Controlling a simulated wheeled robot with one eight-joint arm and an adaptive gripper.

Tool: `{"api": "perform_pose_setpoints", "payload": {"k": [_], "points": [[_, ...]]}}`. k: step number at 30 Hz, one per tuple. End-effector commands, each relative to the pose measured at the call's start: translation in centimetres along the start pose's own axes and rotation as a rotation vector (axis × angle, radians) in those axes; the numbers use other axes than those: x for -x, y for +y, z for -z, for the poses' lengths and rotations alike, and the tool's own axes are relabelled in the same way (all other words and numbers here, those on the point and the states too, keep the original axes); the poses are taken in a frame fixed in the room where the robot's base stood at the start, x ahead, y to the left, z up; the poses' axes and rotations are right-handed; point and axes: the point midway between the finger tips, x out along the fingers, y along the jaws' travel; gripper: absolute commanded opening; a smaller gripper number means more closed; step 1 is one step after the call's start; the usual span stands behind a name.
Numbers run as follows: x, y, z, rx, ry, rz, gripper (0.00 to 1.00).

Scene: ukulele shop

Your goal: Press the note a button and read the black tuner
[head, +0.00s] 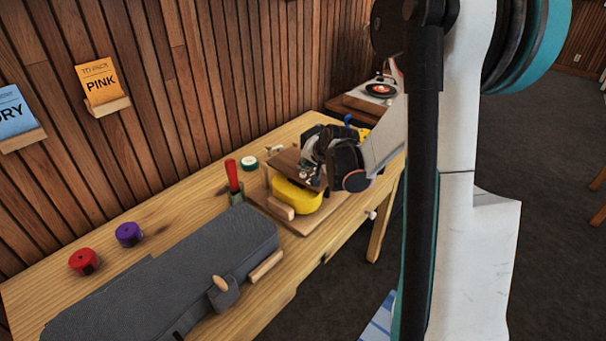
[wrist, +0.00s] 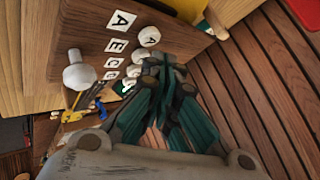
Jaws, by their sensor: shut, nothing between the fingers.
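In the wrist view, white letter labels A (wrist: 120,20), E, C and G run down a wooden panel. A round white button sits beside each; the one by the A label is the A button (wrist: 147,36). My gripper (wrist: 160,66) is shut and empty, its tips close to the buttons just below the A button; I cannot tell whether they touch. In the head view my gripper (head: 312,170) is over the wooden stand with the yellow body (head: 298,197) on the bench. I cannot make out the black tuner in either view.
A grey case (head: 170,275) lies along the bench front. A red (head: 84,261) and a purple roll (head: 129,234) lie behind it. A red-handled tool (head: 233,175) stands left of the stand. A white knob (wrist: 79,72) is left of the labels. A turntable (head: 380,90) is farther back.

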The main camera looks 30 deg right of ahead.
Motion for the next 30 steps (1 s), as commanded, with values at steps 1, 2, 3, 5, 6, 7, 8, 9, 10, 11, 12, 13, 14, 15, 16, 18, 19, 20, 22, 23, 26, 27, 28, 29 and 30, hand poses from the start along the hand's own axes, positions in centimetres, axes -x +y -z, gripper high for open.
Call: {"api": "perform_pose_setpoints", "payload": {"k": [1, 2, 3, 5, 6, 7, 8, 9, 10, 11, 12, 13, 14, 15, 16, 18, 19, 20, 22, 23, 26, 27, 28, 29, 30], "points": [[-0.12, 0.09, -0.09, 0.0, 0.0, 0.0, 0.0], [-0.2, 0.15, -0.15, 0.0, 0.0, 0.0, 0.0], [-0.3, 0.22, -0.23, 0.0, 0.0, 0.0, 0.0], [-0.46, 0.34, -0.34, 0.0, 0.0, 0.0, 0.0], [-0.54, 0.41, -0.41, 0.0, 0.0, 0.0, 0.0], [-0.58, 0.44, -0.44, 0.0, 0.0, 0.0, 0.0], [-0.6, 0.45, -0.45, 0.0, 0.0, 0.0, 0.0], [-0.59, 0.44, -0.44, 0.0, 0.0, 0.0, 0.0], [-0.57, 0.43, -0.43, 0.0, 0.0, 0.0, 0.0], [-0.55, 0.42, -0.42, 0.0, 0.0, 0.0, 0.0], [-0.54, 0.41, -0.41, 0.0, 0.0, 0.0, 0.0], [-0.54, 0.41, -0.4, 0.0, 0.0, 0.0, 0.0], [-0.53, 0.4, -0.4, 0.0, 0.0, 0.0, 0.0], [-0.53, 0.4, -0.4, 0.0, 0.0, 0.0, 0.0], [-0.53, 0.41, -0.4, 0.0, 0.0, 0.0, 0.0], [-0.55, 0.41, -0.42, 0.0, 0.0, 0.0, 0.0], [-0.56, 0.42, -0.42, 0.0, 0.0, 0.0, 0.0], [-0.57, 0.43, -0.44, 0.0, 0.0, 0.0, 0.0], [-0.62, 0.47, -0.47, 0.0, 0.0, 0.0, 0.0], [-0.65, 0.48, -0.49, 0.0, 0.0, 0.0, 0.0], [-0.73, 0.55, -0.55, 0.0, 0.0, 0.0, 0.0], [-0.76, 0.57, -0.57, 0.0, 0.0, 0.0, 0.0], [-0.78, 0.58, -0.59, 0.0, 0.0, 0.0, 0.0], [-0.81, 0.6, -0.6, 0.0, 0.0, 0.0, 0.0], [-0.84, 0.62, -0.62, 0.0, 0.0, 0.0, 0.0]]}}
